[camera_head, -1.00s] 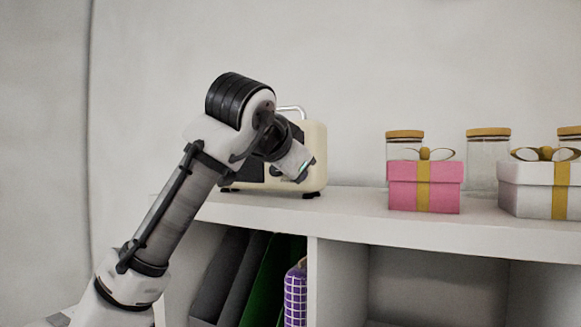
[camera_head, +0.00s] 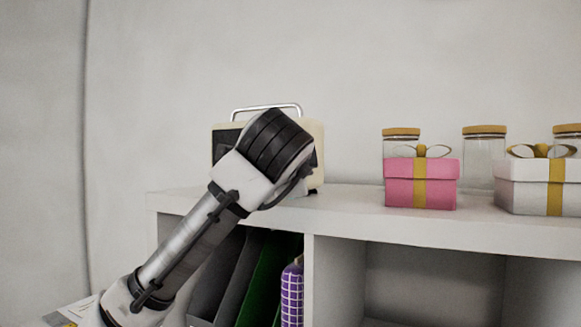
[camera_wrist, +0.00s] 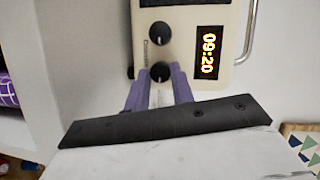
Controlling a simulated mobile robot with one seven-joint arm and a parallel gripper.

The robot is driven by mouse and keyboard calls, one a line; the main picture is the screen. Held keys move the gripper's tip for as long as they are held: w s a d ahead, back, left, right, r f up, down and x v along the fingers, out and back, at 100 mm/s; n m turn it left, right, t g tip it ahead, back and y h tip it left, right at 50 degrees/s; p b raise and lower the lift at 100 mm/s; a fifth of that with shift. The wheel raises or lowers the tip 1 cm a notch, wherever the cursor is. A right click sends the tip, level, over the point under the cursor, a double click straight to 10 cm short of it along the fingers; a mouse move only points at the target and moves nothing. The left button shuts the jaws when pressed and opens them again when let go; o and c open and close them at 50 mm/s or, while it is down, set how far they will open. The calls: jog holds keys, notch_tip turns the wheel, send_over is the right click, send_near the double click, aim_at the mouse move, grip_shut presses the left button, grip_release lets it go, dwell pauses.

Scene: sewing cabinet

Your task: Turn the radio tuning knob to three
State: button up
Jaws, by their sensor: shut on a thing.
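The cream radio (camera_head: 319,140) stands on the cabinet top, mostly hidden behind my arm in the head view. In the wrist view the radio (camera_wrist: 197,20) appears turned on its side, with a lit display (camera_wrist: 208,53) reading 09:20. Two black knobs show there: one farther knob (camera_wrist: 159,33) that is free, and one nearer knob (camera_wrist: 160,71) between my purple fingertips. My gripper (camera_wrist: 160,76) is shut on this nearer knob. Its pointer mark is small, and I cannot read any number beside it. In the head view my gripper is hidden behind my arm.
A pink gift box (camera_head: 408,184) and a white gift box (camera_head: 530,187) stand to the right on the cabinet top (camera_head: 345,212), with glass jars (camera_head: 484,160) behind. The top is clear between the radio and pink box. Folders (camera_head: 268,275) fill the shelf below.

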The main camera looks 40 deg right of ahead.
jog(key=shift+m, duration=0.4)
jog(key=shift+f, duration=0.1)
jog(key=o, duration=0.7)
jog(key=b+v, duration=0.5)
jog(key=v, duration=0.8)
jog(key=shift+s+a, duration=0.25)
jog(key=shift+s, duration=0.1)
jog(key=shift+f, duration=0.1)
